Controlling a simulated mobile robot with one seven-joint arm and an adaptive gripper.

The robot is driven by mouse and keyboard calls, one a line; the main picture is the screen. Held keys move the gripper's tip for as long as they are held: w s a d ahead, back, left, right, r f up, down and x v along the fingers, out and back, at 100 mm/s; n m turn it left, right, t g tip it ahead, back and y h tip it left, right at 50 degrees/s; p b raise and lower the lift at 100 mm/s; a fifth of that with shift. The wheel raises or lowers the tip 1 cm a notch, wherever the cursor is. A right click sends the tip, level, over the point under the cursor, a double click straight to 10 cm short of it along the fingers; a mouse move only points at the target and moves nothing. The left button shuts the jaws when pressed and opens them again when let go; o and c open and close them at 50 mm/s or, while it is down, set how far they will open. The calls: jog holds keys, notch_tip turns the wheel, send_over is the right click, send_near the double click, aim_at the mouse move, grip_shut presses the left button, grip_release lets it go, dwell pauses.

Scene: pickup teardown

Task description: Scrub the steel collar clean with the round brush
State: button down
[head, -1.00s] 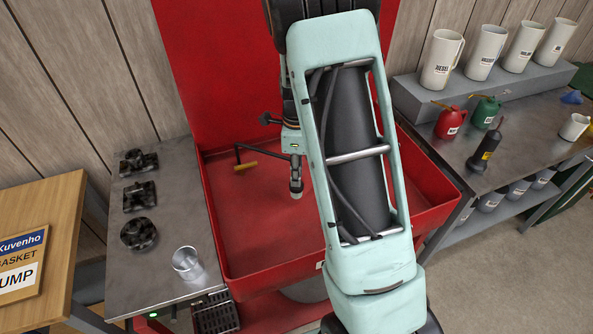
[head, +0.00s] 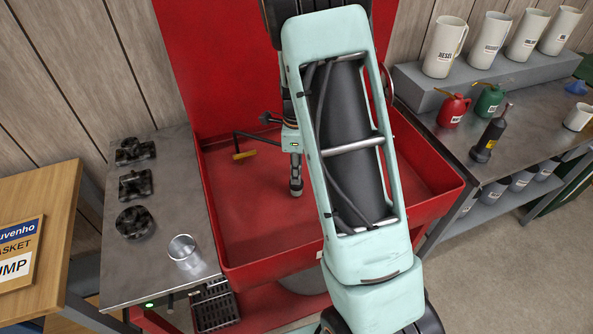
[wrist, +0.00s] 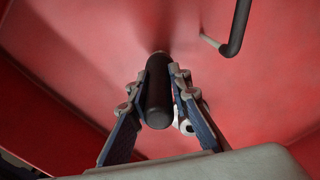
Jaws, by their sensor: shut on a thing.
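My gripper (head: 295,172) hangs over the red basin, pointing down. In the wrist view its two fingers (wrist: 157,90) are shut on the sides of a black cylinder (wrist: 159,96), which looks like the handle of the round brush. The brush's bristle end is not clearly visible. Several dark, grimy parts stand on the metal bench left of the basin; the nearest is round (head: 135,222). A shiny silvery cylinder (head: 185,252) stands near the bench's front edge. I cannot tell for sure which of these is the steel collar. My gripper is apart from them all.
The red basin (head: 240,272) has raised walls and a mostly bare floor. A dark bent pipe with a yellow end (head: 244,155) reaches in from its back left. A bench at right holds jugs (head: 446,48), oil cans (head: 453,110) and a black tool (head: 490,134).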

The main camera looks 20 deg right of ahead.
jog(key=shift+r, duration=0.1)
dwell(0.3)
notch_tip(320, 180, up, 10)
jog(key=p, duration=0.8)
